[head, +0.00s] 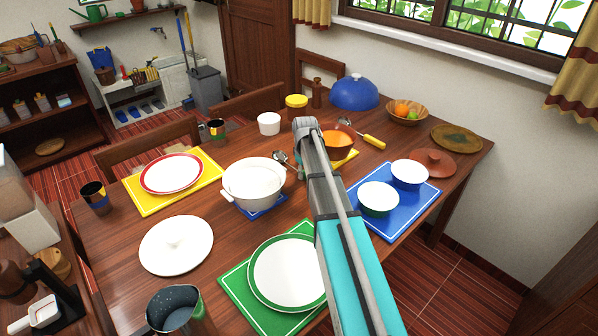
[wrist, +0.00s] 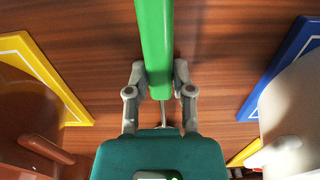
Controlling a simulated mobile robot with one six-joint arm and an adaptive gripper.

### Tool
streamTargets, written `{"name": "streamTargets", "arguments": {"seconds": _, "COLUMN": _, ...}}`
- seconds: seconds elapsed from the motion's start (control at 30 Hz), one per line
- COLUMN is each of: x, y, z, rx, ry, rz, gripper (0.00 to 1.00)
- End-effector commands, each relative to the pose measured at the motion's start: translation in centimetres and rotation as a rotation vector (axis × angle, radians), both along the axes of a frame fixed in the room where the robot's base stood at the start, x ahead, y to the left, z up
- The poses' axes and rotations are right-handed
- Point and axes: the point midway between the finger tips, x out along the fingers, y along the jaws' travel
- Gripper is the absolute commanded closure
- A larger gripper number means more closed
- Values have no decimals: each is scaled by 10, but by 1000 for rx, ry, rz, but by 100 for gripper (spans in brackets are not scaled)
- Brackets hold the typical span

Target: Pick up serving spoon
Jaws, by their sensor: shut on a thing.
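The held serving spoon has a green handle (wrist: 155,45) and a thin metal shank below it in the wrist view. My gripper (wrist: 157,80) is shut on this handle, one finger on each side, over the wood table. In the head view my arm hides the gripper and the green handle. A metal spoon bowl (head: 281,157) shows left of my arm, beside the white pot; it appears to be the same spoon. A second spoon with a yellow handle (head: 374,141) lies on the table right of the orange pot (head: 338,143).
The white pot (head: 252,187) on a small blue mat and the orange pot on a small yellow mat flank my gripper closely. White bowls stand on a blue mat (head: 407,222) at right. A plate on a green mat (head: 238,291) is nearer. Bare wood lies between the pots.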

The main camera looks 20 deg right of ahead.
Motion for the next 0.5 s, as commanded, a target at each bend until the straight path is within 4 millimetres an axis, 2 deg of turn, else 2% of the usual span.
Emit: {"name": "streamTargets", "arguments": {"seconds": 0.5, "x": 0, "y": 0, "z": 6, "rx": 0, "ry": 0, "rz": 0, "gripper": 100}}
